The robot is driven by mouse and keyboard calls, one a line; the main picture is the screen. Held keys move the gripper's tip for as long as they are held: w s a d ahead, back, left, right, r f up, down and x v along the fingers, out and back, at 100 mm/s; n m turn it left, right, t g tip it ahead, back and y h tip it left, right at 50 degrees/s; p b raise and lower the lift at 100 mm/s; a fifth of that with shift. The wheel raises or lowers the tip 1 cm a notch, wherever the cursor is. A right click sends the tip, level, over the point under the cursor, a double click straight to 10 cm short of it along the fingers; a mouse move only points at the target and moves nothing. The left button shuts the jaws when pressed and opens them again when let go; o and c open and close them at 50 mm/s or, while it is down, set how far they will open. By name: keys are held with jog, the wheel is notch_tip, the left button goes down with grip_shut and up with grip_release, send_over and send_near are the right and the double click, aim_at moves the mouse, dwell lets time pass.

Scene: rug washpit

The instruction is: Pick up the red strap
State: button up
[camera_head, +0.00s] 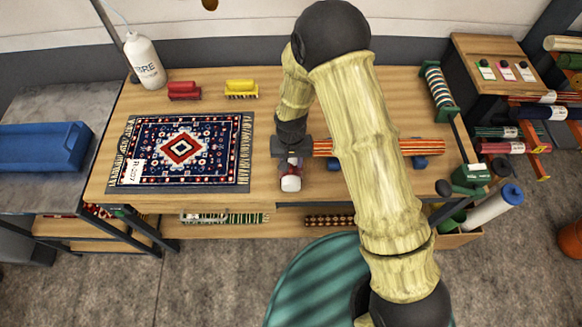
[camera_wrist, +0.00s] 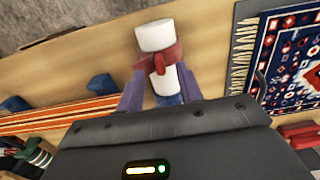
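The red strap (camera_wrist: 159,60) is wrapped around a white roll (camera_wrist: 155,36), with a small red tab or knot on the side facing the wrist camera. In the head view the white roll (camera_head: 291,183) is at the table's front edge, with the red strap (camera_head: 292,169) only partly visible under my gripper (camera_head: 291,160). In the wrist view my gripper (camera_wrist: 161,80) has its two purplish fingers apart, one on each side of the roll and close to the strap. Whether the fingers touch it cannot be told.
A patterned rug (camera_head: 180,150) lies on the wooden table (camera_head: 215,110) to the left. A long striped roll (camera_head: 425,145) on blue supports (camera_head: 419,162) lies right of my gripper. Red (camera_head: 184,90) and yellow (camera_head: 241,88) brushes and a white bottle (camera_head: 145,62) stand behind.

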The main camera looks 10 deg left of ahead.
jog(key=shift+f, duration=1)
grip_shut()
